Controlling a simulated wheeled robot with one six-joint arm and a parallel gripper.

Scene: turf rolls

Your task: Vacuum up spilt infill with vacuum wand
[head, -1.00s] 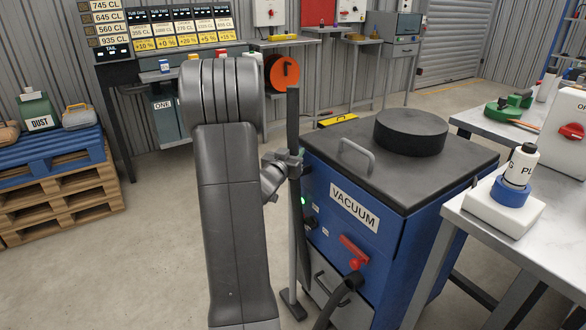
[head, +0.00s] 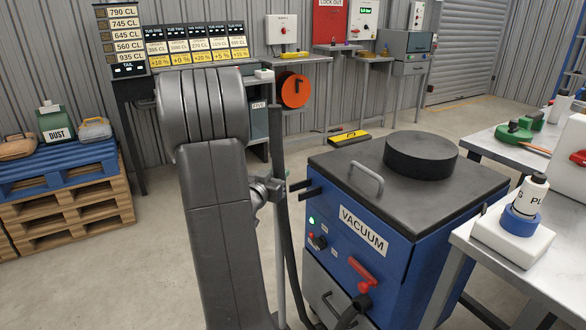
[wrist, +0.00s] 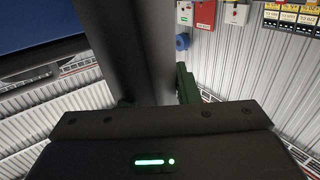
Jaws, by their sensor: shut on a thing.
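The vacuum wand (head: 278,130) is a long upright tube, dark at the top with a grey lower part. My gripper (head: 274,190) is shut on it just right of my arm, partly hidden by it. In the wrist view the dark tube (wrist: 140,50) runs up from between the fingers. The blue vacuum (head: 365,235) stands right of the wand with a green light lit on its front. Its dark bracket (head: 300,187) is empty beside the wand. A dark hose (head: 345,318) leaves its front. The wand's lower end is out of frame. No spilt infill is visible.
A steel table (head: 520,260) stands close on the right with a white bottle (head: 530,195) on it. Blue and wooden pallets (head: 65,205) are at the left. An orange reel (head: 294,90) is at the back wall. Concrete floor is open on the left.

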